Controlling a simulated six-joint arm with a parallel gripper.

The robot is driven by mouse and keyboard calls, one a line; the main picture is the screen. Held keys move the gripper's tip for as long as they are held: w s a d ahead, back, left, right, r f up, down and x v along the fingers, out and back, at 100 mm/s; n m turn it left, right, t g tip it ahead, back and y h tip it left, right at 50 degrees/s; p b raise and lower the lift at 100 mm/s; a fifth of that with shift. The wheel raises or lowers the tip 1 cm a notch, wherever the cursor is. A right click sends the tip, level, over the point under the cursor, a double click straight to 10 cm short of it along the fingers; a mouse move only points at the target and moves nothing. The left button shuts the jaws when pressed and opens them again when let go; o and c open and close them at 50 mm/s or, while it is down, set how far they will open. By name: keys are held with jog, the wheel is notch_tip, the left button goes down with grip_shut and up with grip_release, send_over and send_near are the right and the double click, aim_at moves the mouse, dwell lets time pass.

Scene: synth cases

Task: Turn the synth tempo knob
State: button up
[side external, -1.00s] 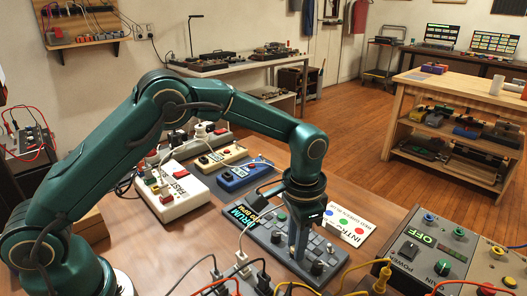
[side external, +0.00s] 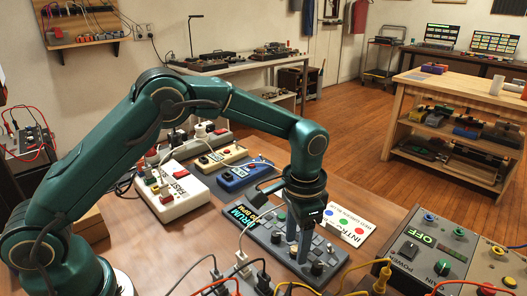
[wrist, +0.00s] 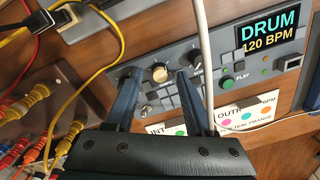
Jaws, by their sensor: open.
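The grey drum synth (side external: 330,252) lies on the wooden table below my gripper (side external: 298,258). Its display (wrist: 268,35) reads "DRUM 120 BPM" in the wrist view. My gripper (wrist: 157,72) is open, with its two blue fingers apart. A cream-topped knob (wrist: 160,72) shows between the fingertips, with gaps visible on both sides. The fingers hide part of the panel.
A white cable (wrist: 203,50) crosses the panel close to the right finger. Yellow and red cables (side external: 375,278) run along the front. A grey power box (side external: 422,240) with a green "OFF" display stands to the right. White, yellow and blue boxes (side external: 238,177) stand behind.

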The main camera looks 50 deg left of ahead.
aim_at(296, 249)
jog(key=shift+d+r, duration=0.1)
jog(key=shift+r, duration=2.2)
jog(key=shift+w+r, duration=0.15)
jog(key=shift+r, duration=0.1)
jog(key=s+a+r+n+t, duration=0.1)
jog(key=s+a+r+t, duration=0.15)
jog(key=r, duration=0.35)
jog(key=s+a+r+n+t, duration=0.1)
jog(key=s+a+r, duration=0.3)
jog(key=r, duration=0.3)
jog(key=s+a+f+n+t, duration=0.2)
jog(key=s+f, duration=0.3)
jog(key=s, duration=0.6)
jog(key=shift+s+a+n, duration=0.25)
jog(key=shift+a+n, duration=0.25)
jog(key=shift+n, duration=0.1)
